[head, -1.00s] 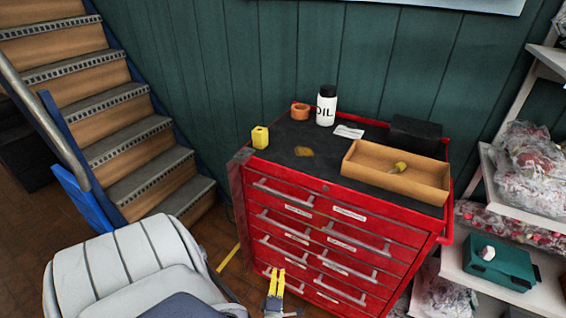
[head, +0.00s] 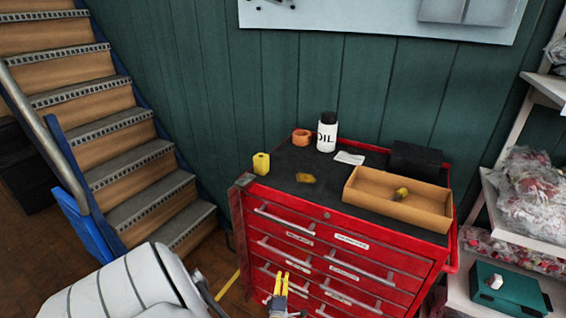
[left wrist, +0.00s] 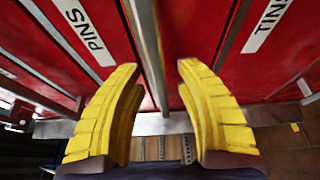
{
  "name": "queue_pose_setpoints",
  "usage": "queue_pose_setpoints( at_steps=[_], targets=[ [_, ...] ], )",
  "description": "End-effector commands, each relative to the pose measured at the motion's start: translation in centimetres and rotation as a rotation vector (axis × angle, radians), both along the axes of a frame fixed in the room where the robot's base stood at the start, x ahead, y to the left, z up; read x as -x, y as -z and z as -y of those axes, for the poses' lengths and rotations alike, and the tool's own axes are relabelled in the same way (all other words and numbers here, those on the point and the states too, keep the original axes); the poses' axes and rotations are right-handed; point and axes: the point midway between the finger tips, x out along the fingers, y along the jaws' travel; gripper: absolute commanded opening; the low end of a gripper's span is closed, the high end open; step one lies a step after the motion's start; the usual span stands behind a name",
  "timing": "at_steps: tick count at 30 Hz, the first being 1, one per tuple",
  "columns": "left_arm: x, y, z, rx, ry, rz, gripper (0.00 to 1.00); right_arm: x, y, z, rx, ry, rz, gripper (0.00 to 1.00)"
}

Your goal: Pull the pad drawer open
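The red tool cabinet (head: 330,228) stands against the green wall, its drawers looking shut. Its white drawer labels are too small to read in the head view, so I cannot tell which is the pad drawer. My left gripper (head: 281,284) is in front of the left column of drawers, low on the cabinet. In the left wrist view its yellow fingers (left wrist: 160,110) are apart, with a grey handle bar (left wrist: 148,45) between them and a gap to each side. My right gripper is not in view.
On the cabinet top are a yellow block (head: 261,163), an orange ring-shaped thing (head: 302,136), an oil bottle (head: 326,133), a black box (head: 415,160) and a wooden tray (head: 400,213). Stairs (head: 120,130) are at left, and shelves (head: 510,240) with bagged goods at right.

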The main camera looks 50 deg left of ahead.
Motion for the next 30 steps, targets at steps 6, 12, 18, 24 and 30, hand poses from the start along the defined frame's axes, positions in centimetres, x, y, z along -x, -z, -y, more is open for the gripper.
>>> queue_pose_setpoints(
  at_steps=[6, 12, 18, 24, 30],
  targets=[
    [-0.03, 0.0, -0.04, -0.001, 0.0, -0.001, 0.34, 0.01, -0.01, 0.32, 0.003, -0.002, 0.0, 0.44],
    [-0.02, 0.0, -0.03, -0.001, 0.0, -0.001, 0.23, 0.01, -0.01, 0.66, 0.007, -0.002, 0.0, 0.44],
    [-0.02, 0.0, -0.03, -0.001, 0.0, -0.001, 0.0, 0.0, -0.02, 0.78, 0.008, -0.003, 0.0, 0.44],
    [-0.02, -0.01, -0.03, -0.001, 0.0, -0.001, 0.0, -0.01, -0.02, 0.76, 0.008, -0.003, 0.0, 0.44],
    [-0.04, -0.01, -0.01, -0.001, 0.001, -0.001, 0.0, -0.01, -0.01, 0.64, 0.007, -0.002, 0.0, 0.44]
  ],
)
